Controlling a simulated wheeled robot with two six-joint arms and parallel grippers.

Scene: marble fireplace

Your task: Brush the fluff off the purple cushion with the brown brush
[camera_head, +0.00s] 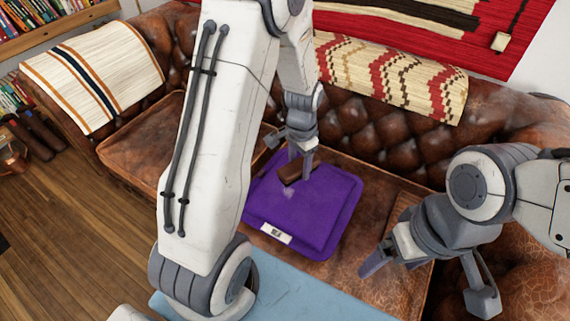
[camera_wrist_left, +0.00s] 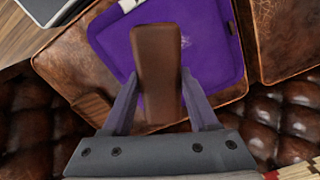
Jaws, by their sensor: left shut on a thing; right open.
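The purple cushion (camera_head: 318,210) lies flat on the seat of the brown leather sofa, with a white label at its front edge. My left gripper (camera_head: 301,163) is over the cushion's back part and is shut on the brown brush (camera_head: 291,174). In the left wrist view the brush (camera_wrist_left: 157,70) sits between the two fingers, over the purple cushion (camera_wrist_left: 203,62). A small pale patch of fluff (camera_head: 289,191) shows just in front of the brush; it also shows faintly in the left wrist view (camera_wrist_left: 187,42). I cannot tell whether the brush touches the cushion. My right gripper (camera_head: 420,278) is open and empty, right of the cushion.
The tufted sofa back (camera_head: 375,135) rises behind the cushion, with a patterned throw (camera_head: 395,75) over it. A striped blanket (camera_head: 95,75) covers the left end. A light blue surface (camera_head: 280,290) lies in front of the sofa. Wooden floor is at the left.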

